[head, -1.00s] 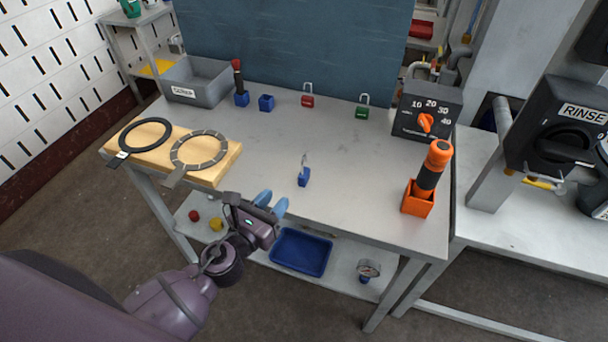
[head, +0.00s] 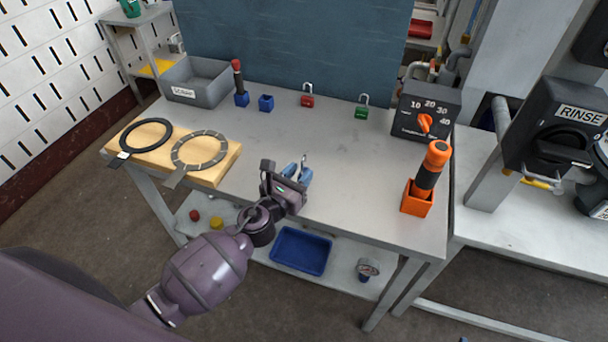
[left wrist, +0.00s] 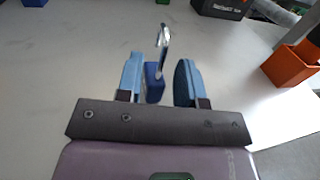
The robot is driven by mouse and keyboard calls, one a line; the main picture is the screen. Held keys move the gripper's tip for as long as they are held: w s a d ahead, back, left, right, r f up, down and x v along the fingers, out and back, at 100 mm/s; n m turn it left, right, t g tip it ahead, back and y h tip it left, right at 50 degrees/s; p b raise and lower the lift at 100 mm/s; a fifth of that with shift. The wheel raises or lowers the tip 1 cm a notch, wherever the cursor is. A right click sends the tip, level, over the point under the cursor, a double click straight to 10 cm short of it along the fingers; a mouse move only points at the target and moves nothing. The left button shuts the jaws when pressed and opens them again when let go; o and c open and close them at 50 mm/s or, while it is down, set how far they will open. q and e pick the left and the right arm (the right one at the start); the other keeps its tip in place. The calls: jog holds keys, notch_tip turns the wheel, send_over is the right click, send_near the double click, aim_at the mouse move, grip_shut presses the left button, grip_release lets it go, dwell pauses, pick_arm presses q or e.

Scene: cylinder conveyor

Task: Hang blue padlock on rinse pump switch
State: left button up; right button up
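The blue padlock (left wrist: 154,82) stands on the table with its open-looking metal shackle upward; in the head view my gripper mostly hides it, and the shackle (head: 304,160) shows. My left gripper (left wrist: 160,82) is open, with its blue fingertips on either side of the padlock, nearer the left finger; whether that finger touches it I cannot tell. In the head view the left gripper (head: 297,172) is low over the table's middle. The rinse switch (head: 562,146) is a black box with a dark rotary handle, labelled RINSE, at the right. My right gripper is not in view.
A red padlock (head: 307,99) and a green padlock (head: 362,111) stand at the table's back. An orange holder (head: 417,200) with an orange-black tool and a black dial box (head: 426,108) stand at the right. A wooden board (head: 222,170) with rings lies left.

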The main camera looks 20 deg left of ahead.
pick_arm(q)
jog(key=shift+w, duration=0.35)
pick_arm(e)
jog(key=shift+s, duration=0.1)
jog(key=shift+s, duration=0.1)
pick_arm(q)
grip_shut()
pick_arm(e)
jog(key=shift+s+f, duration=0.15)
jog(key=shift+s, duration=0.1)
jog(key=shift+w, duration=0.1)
pick_arm(q)
jog(key=shift+d+r, duration=0.1)
jog(key=shift+r, duration=0.15)
notch_tip(320, 180, up, 20)
jog(key=p, duration=0.8)
jog(key=shift+f, duration=0.2)
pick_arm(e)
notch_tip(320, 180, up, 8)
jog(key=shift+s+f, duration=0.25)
